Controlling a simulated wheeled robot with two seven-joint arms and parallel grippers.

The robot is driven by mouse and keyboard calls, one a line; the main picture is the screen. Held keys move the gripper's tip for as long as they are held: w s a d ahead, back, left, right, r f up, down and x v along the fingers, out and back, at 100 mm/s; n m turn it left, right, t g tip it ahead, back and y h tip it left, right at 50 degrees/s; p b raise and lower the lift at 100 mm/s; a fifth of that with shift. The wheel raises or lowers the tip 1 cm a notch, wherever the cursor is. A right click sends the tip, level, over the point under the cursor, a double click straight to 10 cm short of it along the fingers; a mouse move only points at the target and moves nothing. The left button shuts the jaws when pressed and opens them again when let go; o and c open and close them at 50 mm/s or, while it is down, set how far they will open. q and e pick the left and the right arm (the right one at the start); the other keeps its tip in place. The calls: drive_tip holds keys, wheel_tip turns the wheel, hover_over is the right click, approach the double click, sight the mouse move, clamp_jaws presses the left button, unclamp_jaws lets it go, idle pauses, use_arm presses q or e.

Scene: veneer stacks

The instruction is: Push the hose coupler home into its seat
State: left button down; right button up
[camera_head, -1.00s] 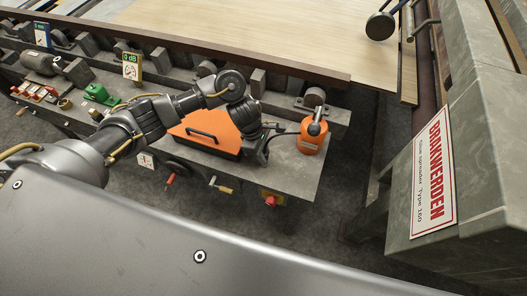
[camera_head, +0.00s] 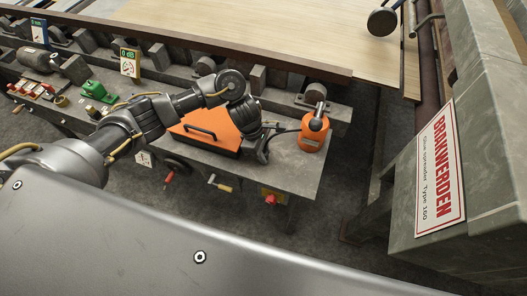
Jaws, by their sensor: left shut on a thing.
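My left arm reaches over the bench (camera_head: 262,180) from the left. My left gripper (camera_head: 264,152) is low at the bench top, just right of an orange case with a black handle (camera_head: 205,130). It is shut on a small dark thing, apparently the hose coupler, which the fingers mostly hide. A thin dark hose (camera_head: 284,131) runs from the gripper area to an orange unit (camera_head: 313,136) standing to its right. I cannot make out the seat or whether the coupler touches it. My right gripper is not in view.
Dark blocks and a long rail (camera_head: 220,45) line the back. A grey machine with a red-lettered plate (camera_head: 440,170) stands at right. Bare bench lies around the orange unit.

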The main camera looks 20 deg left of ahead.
use_arm(q)
drive_tip(key=shift+f, duration=0.25)
drive_tip(key=c, duration=1.1)
unclamp_jaws()
drive_tip(key=shift+r, duration=0.15)
drive_tip(key=v, duration=1)
drive_tip(key=shift+a+r, duration=0.2)
drive_tip(key=shift+r, duration=0.05)
drive_tip(key=shift+d, duration=0.1)
